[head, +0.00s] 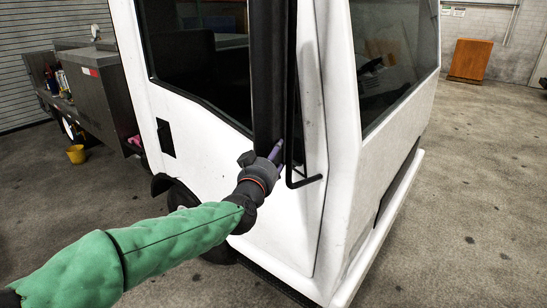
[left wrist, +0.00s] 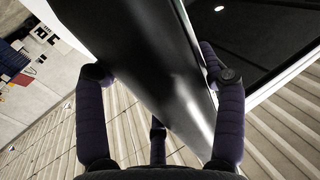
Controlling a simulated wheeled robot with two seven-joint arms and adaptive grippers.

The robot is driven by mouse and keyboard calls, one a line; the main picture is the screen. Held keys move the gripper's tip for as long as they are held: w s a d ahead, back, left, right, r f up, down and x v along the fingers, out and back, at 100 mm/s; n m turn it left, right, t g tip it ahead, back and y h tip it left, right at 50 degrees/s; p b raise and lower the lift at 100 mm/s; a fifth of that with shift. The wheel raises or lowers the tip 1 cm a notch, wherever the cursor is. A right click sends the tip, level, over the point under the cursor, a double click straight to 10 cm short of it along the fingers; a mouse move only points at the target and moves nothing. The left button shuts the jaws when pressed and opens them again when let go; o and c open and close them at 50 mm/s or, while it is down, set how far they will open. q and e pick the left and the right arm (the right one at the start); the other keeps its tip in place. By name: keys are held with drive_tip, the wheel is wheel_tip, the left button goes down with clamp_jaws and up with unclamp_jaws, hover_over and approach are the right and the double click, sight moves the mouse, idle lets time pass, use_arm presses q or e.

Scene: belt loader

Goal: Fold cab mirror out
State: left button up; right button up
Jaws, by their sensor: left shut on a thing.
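The cab mirror (head: 269,70) is a tall, dark housing standing upright in front of the side window, near the front corner of the white cab (head: 220,165). A thin black bracket (head: 291,150) runs down beside it and bends to the cab's corner. My left gripper (head: 276,150) is at the mirror's lower end. In the left wrist view its fingers (left wrist: 157,68) lie on either side of the dark housing (left wrist: 145,45), shut on it. The mirror's glass face cannot be made out. My right gripper is not in view.
The cab's windscreen (head: 392,45) and white front bumper (head: 385,225) are at the right. An orange-brown cabinet (head: 470,60) is far back. Concrete floor at the right is clear.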

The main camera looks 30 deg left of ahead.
use_arm(q)
drive_tip(key=shift+s+a+r, duration=0.15)
drive_tip(key=shift+a+r, duration=0.4)
drive_tip(key=shift+r, duration=0.05)
drive_tip(key=o, duration=1.4)
drive_tip(key=shift+o, duration=1.4)
drive_tip(key=shift+w+a+f, duration=0.25)
drive_tip(key=shift+a, duration=0.05)
drive_tip(key=shift+a+f, duration=0.2)
drive_tip(key=shift+a, duration=0.1)
drive_tip(key=shift+s+d, duration=0.1)
drive_tip(key=shift+d, duration=0.25)
drive_tip(key=shift+f, duration=0.1)
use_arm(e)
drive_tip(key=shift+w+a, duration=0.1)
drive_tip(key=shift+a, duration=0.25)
use_arm(q)
drive_tip(key=shift+a, duration=0.1)
